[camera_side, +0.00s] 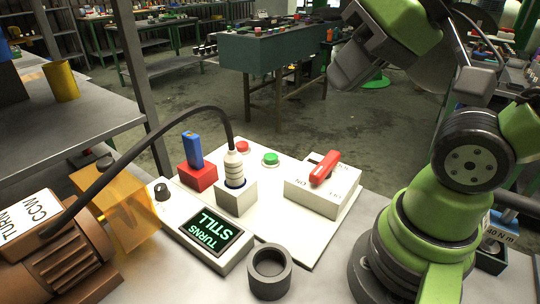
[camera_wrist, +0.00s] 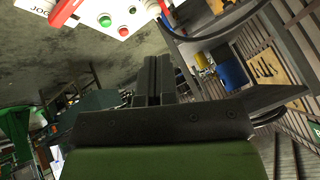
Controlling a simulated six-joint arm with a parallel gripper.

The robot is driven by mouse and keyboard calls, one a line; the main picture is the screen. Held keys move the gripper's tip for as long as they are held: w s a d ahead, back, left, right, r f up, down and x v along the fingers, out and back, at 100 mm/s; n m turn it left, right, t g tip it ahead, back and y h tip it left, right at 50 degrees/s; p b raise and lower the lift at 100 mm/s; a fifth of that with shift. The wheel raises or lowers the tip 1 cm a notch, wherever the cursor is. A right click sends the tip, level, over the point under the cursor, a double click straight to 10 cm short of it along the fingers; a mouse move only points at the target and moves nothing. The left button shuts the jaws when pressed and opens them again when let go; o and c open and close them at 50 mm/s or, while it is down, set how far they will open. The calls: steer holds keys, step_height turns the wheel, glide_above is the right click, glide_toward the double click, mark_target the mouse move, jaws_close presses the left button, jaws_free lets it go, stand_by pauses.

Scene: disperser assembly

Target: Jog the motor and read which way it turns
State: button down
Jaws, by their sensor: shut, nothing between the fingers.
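The brown motor (camera_side: 60,255) sits at the lower left of the side view, with a white label reading "TURN CCW" and an orange see-through guard (camera_side: 135,215) beside it. A green button (camera_side: 270,159) and a red button (camera_side: 243,147) sit on the white panel; the green (camera_wrist: 105,21) and red (camera_wrist: 124,31) ones also show in the wrist view. A red lever (camera_side: 324,168) is on a white switch box. My gripper (camera_wrist: 158,75) is shut and empty, away from the panel.
A white plug (camera_side: 234,165) with a black cable stands in a white socket block. A blue piece (camera_side: 192,149) stands in a red block. A black knob (camera_side: 162,192) is beside the display. A dark ring (camera_side: 268,284) stands at the front. A yellow cylinder (camera_side: 62,82) is on the left bench.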

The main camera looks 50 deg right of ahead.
steer(key=w+d+n+h, duration=0.2)
steer(key=w+d+h, duration=0.2)
steer(key=w+d, duration=0.35)
steer(key=n+t+y, duration=0.2)
steer(key=n+y, duration=0.2)
steer(key=n, duration=0.9)
glide_above(270, 157)
step_height(270, 157, down, 17)
steer(key=shift+s+f, duration=0.1)
steer(key=shift+f, duration=0.1)
steer(key=shift+f, duration=4.25)
steer(key=shift+f, duration=0.1)
steer(key=shift+f, duration=0.3)
